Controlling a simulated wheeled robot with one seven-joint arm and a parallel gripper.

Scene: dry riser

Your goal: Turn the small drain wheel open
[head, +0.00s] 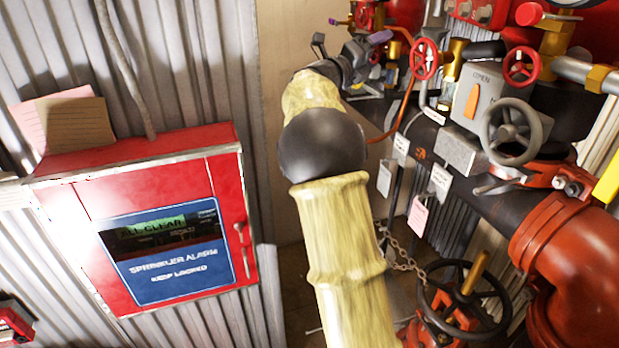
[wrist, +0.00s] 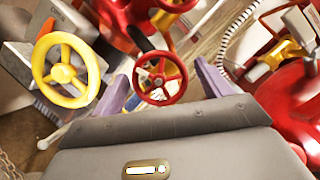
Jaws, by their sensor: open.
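A small red handwheel with spokes (wrist: 161,78) is in the middle of the wrist view. It appears between the two purple fingers of my gripper (wrist: 161,72), with space on both sides; I cannot tell how far ahead it is. It looks like the drain wheel, though no label on it is readable. In the head view my gripper (head: 360,30) is at the top centre, open, by the pipework. I cannot tell which wheel in the head view is this one, or whether it is hidden there. No finger visibly grips anything.
A yellow handwheel (wrist: 66,70) is close left of the red one. The head view shows two red wheels (head: 424,58) (head: 521,66), a grey wheel (head: 516,131), a black wheel (head: 464,302), hanging tags and a red alarm cabinet (head: 160,220).

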